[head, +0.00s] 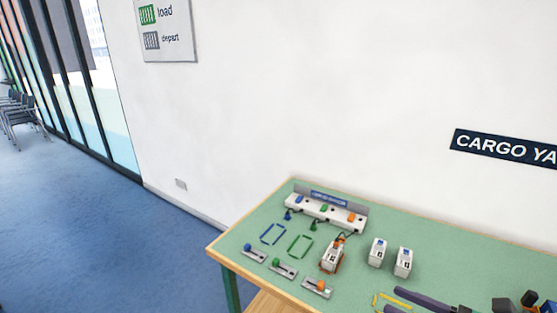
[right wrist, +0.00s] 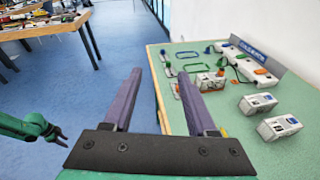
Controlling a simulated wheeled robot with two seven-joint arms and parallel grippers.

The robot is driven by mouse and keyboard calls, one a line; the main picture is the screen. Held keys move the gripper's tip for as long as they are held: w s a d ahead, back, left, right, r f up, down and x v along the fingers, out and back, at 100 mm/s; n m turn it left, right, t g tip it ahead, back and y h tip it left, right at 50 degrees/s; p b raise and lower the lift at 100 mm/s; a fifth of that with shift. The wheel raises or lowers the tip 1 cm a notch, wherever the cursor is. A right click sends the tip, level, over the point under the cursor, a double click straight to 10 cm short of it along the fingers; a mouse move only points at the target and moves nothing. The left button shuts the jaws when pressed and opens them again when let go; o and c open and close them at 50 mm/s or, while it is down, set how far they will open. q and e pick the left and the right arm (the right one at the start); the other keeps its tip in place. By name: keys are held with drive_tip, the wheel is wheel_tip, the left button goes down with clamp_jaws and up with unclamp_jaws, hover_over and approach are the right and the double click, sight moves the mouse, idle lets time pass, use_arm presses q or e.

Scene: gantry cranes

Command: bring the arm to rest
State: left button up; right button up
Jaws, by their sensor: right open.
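My right gripper (head: 391,299) shows at the lower right edge of the head view, over the near part of the green table (head: 420,232). In the right wrist view its two purple fingers (right wrist: 168,80) stand wide apart with nothing between them. It is apart from the objects on the table. At the left of the right wrist view a green arm ends in a small dark gripper, my left gripper (right wrist: 60,138), over the blue floor; it is too small to tell its jaws. The head view does not show it.
The table holds a white box with coloured buttons (head: 325,208), blue (head: 273,234) and green (head: 300,246) outlines, a white block in an orange frame (head: 333,257), two white blocks (head: 377,252) (head: 403,262) and several slide switches (head: 284,268). A white wall stands behind. Open floor lies left.

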drive_tip(key=w+d+r+m+t+h, duration=0.65)
drive_tip(key=m+t, duration=0.25)
drive_tip(key=m, duration=0.7)
drive_tip(key=s+d+f+m+g+h, duration=0.1)
drive_tip(key=d+f+m+g+h, duration=0.15)
drive_tip(key=f+m+h, duration=0.45)
drive_tip(key=d+f+m+g+h, duration=0.2)
drive_tip(key=m+g+h, duration=0.1)
drive_tip(key=m, duration=0.8)
drive_tip(key=s+a+f+m+g+y, duration=0.5)
drive_tip(key=s+a+f+m+g, duration=0.3)
drive_tip(key=s+a+f+g, duration=0.5)
wheel_tip(320, 180, down, 26)
drive_tip(key=s+d+t+b, duration=0.1)
drive_tip(key=s+b, duration=0.1)
drive_tip(key=s, duration=0.1)
use_arm(q)
wheel_tip(320, 180, down, 4)
drive_tip(key=shift+r+b, duration=0.25)
drive_tip(key=shift+b, duration=0.5)
use_arm(e)
drive_tip(key=s+d+f+g, duration=0.1)
drive_tip(key=s+d+f, duration=0.2)
drive_tip(key=s+f, duration=1.4)
